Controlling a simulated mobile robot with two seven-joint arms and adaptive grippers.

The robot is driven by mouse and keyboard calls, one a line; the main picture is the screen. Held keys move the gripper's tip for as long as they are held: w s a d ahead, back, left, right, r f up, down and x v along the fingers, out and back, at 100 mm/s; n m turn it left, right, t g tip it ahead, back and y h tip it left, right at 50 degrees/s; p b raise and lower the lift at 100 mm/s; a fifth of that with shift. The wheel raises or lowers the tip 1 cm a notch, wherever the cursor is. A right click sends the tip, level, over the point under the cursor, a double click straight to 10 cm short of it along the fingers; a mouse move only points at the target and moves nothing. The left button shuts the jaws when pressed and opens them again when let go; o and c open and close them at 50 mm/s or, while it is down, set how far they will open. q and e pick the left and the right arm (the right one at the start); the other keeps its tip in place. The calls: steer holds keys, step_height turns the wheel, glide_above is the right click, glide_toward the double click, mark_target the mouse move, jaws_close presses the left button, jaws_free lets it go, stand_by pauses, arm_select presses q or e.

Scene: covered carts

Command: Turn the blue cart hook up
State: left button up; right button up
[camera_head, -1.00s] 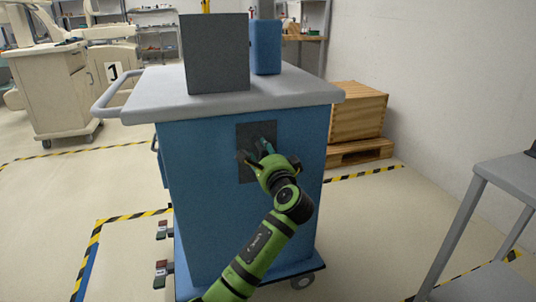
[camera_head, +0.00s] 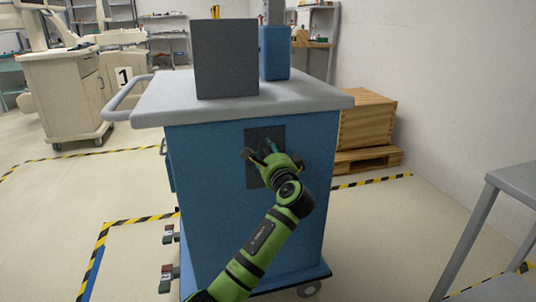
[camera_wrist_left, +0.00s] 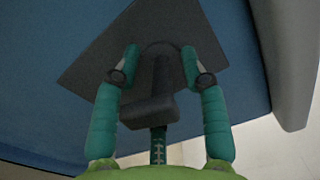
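The blue cart (camera_head: 215,215) stands in front of me with a grey top and a dark square plate (camera_head: 252,179) on its near side. The plate also shows in the left wrist view (camera_wrist_left: 100,62). A dark hook (camera_wrist_left: 160,85) with a thick block at its end sticks out from the plate. My left gripper (camera_head: 262,151) is at the plate in the head view. In the left wrist view its two teal fingers (camera_wrist_left: 160,58) are apart, one on each side of the hook. I cannot tell whether they touch it. My right gripper is not in view.
A dark grey box (camera_head: 226,58) and a blue box (camera_head: 274,52) stand on the cart top. A wooden crate (camera_head: 366,122) stands behind at the right. A grey table (camera_head: 515,180) is at the right edge.

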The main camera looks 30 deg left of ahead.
arm_select(q)
steer(key=shift+d, duration=0.1)
steer(key=shift+s+d+f, duration=0.1)
steer(key=shift+d, duration=0.05)
steer(key=v, duration=1.1)
steer(key=shift+s, duration=0.25)
steer(key=shift+w+d, duration=0.1)
steer(key=shift+d, duration=0.1)
